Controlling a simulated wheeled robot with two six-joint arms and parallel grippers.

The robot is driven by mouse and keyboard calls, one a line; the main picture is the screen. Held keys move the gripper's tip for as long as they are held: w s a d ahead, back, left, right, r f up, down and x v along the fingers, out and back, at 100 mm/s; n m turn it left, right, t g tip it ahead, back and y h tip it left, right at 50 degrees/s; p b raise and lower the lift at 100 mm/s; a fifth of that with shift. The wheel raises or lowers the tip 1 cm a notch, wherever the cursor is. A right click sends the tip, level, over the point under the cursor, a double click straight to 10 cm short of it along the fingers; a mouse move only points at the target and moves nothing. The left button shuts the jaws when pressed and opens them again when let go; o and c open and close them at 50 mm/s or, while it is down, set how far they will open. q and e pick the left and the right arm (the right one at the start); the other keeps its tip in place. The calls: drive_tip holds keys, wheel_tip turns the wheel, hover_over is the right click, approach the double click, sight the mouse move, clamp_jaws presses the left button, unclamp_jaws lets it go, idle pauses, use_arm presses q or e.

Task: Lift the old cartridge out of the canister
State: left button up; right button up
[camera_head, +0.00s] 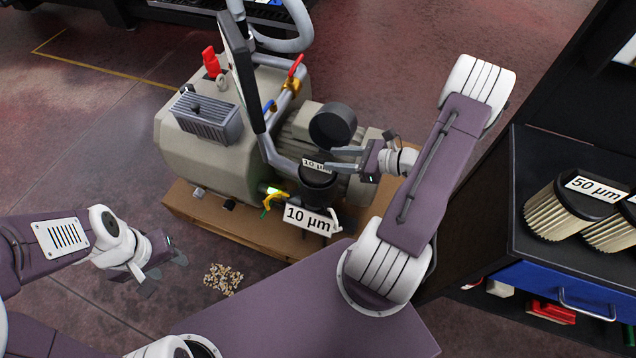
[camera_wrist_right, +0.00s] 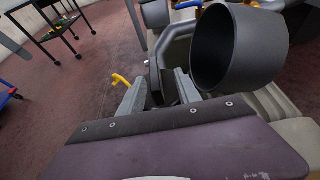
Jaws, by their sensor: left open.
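The dark canister (camera_head: 318,192) stands upright in front of the pump, with a large "10 µm" tag (camera_head: 308,219) below it. A small "10 µm" label (camera_head: 316,164) shows at its top, where the old cartridge sits; the cartridge's body is hidden. My right gripper (camera_head: 338,160) is at the canister's top from the right. In the right wrist view its fingers (camera_wrist_right: 158,92) are apart with a dark part between them; whether they grip it is unclear. My left gripper (camera_head: 168,274) is open and empty above the floor at lower left.
A dark round cup (camera_head: 332,126) is just above my right gripper, large in the right wrist view (camera_wrist_right: 240,50). A yellow valve handle (camera_head: 272,201) is left of the canister.

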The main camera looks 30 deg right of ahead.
sight(309, 160)
drive_tip(key=x, duration=0.3)
drive_tip(key=shift+w+a+f+b, duration=0.15)
drive_tip(key=shift+a+b, duration=0.15)
drive_tip(key=shift+b, duration=0.05)
drive_tip(key=x, duration=0.1)
drive_tip(key=b+x, duration=0.1)
drive_tip(key=x, duration=0.3)
drive_tip(key=shift+s+a, duration=0.25)
drive_tip(key=shift+a, duration=0.05)
drive_tip(key=shift+c, duration=0.3)
clamp_jaws()
idle(0.4)
